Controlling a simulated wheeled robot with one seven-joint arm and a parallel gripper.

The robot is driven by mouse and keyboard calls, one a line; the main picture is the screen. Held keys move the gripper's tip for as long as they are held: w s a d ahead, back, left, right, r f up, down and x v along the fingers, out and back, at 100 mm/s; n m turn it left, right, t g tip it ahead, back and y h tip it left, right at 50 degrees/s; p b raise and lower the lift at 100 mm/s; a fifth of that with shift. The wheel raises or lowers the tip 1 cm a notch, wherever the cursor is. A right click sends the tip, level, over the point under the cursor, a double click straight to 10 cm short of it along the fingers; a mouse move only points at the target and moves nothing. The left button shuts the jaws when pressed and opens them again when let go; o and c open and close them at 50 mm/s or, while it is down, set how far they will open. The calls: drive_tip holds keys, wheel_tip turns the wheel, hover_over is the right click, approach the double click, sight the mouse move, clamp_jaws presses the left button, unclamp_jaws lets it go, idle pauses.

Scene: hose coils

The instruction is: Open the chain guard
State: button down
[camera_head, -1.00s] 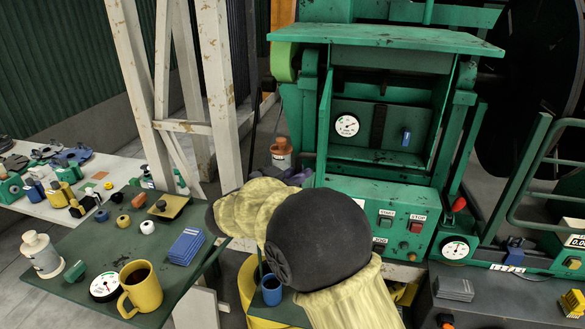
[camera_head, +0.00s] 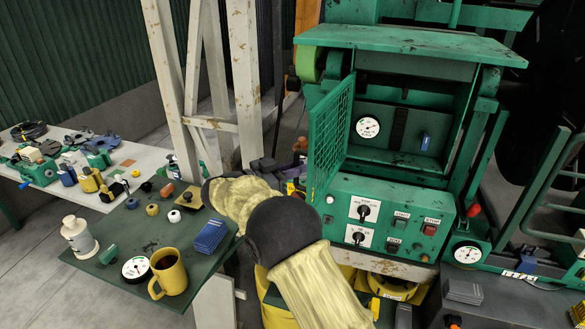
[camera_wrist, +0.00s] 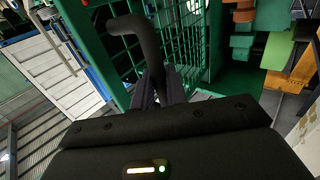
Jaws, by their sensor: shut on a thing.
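The chain guard (camera_head: 331,137) is a green mesh door on the left side of the green machine's opening. It stands swung out to the left, its mesh face in view and the recess behind it exposed. In the wrist view the green mesh (camera_wrist: 112,42) fills the upper middle. A bent black handle (camera_wrist: 148,42) stands in front of it. My gripper (camera_wrist: 160,88) is shut on the lower part of this handle. In the head view my yellow-sleeved arm reaches in from below, and it hides most of the grip.
The recess holds a white gauge (camera_head: 368,127) and a blue part (camera_head: 425,141). A control panel (camera_head: 385,220) with knobs and buttons lies below. A pale post (camera_head: 246,85) stands left of the guard. A side table (camera_head: 215,268) holds a yellow mug (camera_head: 168,274) and blue cards (camera_head: 210,236).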

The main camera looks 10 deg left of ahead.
drive_tip(key=shift+w+d+r, duration=0.1)
drive_tip(key=shift+d+r, duration=0.05)
drive_tip(key=shift+r, duration=0.1)
drive_tip(key=c, duration=1.7)
unclamp_jaws()
drive_tip(key=shift+o, duration=1)
drive_tip(key=shift+d+f, duration=0.1)
drive_tip(key=b+v, duration=0.7)
drive_tip(key=v, duration=1)
drive_tip(key=shift+a, duration=0.3)
